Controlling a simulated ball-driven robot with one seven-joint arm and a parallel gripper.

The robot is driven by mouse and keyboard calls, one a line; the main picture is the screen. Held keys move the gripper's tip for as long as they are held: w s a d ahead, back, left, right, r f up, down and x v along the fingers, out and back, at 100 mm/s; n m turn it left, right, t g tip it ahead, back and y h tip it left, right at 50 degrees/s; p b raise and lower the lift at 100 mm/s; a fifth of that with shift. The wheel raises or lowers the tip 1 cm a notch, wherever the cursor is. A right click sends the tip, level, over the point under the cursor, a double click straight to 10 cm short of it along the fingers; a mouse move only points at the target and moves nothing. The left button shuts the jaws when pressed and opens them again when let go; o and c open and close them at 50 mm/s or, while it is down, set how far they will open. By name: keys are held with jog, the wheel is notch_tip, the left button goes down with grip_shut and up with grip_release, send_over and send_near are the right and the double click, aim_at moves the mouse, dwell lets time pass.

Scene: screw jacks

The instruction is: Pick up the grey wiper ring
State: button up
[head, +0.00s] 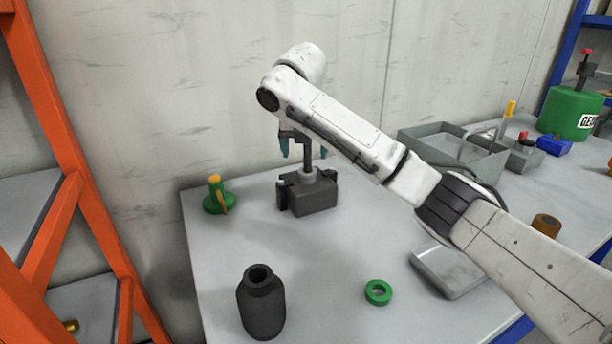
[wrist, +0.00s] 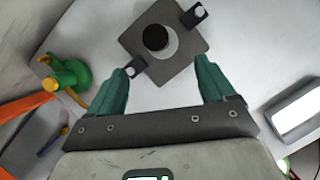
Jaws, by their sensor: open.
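A dark grey block (head: 309,201) with a dark upright post stands near the back of the table, and it also shows in the wrist view (wrist: 188,38). A light grey ring (head: 318,178) sits around the foot of the post on top of the block; in the wrist view the ring (wrist: 172,48) is partly hidden by the dark post top. It appears to be the wiper ring. My gripper (head: 303,150) is above the block, with its teal fingers apart and nothing between them. In the wrist view my gripper (wrist: 163,67) has its fingertips below the ring in the picture.
A green part with a yellow top (head: 214,203) stands left of the block. A black bottle (head: 261,308) and green ring (head: 370,293) are in front. A silver box (head: 447,268) lies front right. A grey tray (head: 432,131) is behind my arm. The table middle is clear.

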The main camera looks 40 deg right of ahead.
aim_at(307, 168)
jog(key=x, duration=0.7)
jog(key=shift+s+d+f, duration=0.1)
jog(key=shift+d, duration=0.1)
jog(key=c, duration=1.1)
